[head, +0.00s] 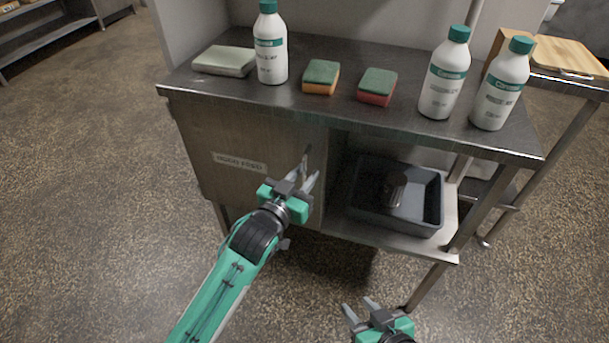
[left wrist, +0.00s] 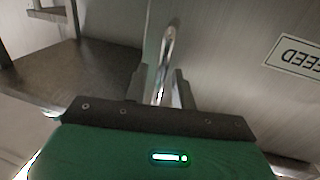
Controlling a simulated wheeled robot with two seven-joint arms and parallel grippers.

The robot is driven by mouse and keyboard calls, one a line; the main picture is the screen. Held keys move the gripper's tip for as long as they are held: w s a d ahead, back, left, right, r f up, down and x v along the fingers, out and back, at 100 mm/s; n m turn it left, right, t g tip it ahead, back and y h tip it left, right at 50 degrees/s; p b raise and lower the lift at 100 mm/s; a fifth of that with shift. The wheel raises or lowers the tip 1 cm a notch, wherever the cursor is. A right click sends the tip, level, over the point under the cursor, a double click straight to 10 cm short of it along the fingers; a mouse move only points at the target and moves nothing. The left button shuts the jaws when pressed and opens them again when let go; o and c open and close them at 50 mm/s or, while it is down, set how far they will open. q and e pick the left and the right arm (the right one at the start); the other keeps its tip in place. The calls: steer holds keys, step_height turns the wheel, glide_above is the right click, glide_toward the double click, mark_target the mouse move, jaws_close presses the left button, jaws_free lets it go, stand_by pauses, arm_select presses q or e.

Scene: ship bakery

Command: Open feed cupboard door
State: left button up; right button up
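The feed cupboard door (head: 215,140) is a grey-brown panel under the worktop, with a label that ends in "FEED"; it looks shut. Its upright metal handle (head: 307,156) is near the door's right edge, partly hidden by my left gripper. My left gripper (head: 309,178) is at the handle. In the left wrist view, the bright handle (left wrist: 168,50) runs between the two fingers (left wrist: 165,88), which look apart; contact is unclear. The label (left wrist: 296,55) shows there upside down. My right gripper (head: 360,306) is open and empty, low in front of the unit.
The steel worktop (head: 335,110) carries white bottles (head: 271,50), two sponges (head: 321,77) and a folded cloth (head: 225,61). Right of the door, an open shelf holds a dark tray (head: 420,225). The floor (head: 90,180) left of the unit is clear.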

arm_select(q)
steer(key=shift+w+d, duration=0.15)
steer(key=shift+w, duration=0.1)
jaws_close()
steer(key=shift+s, duration=0.1)
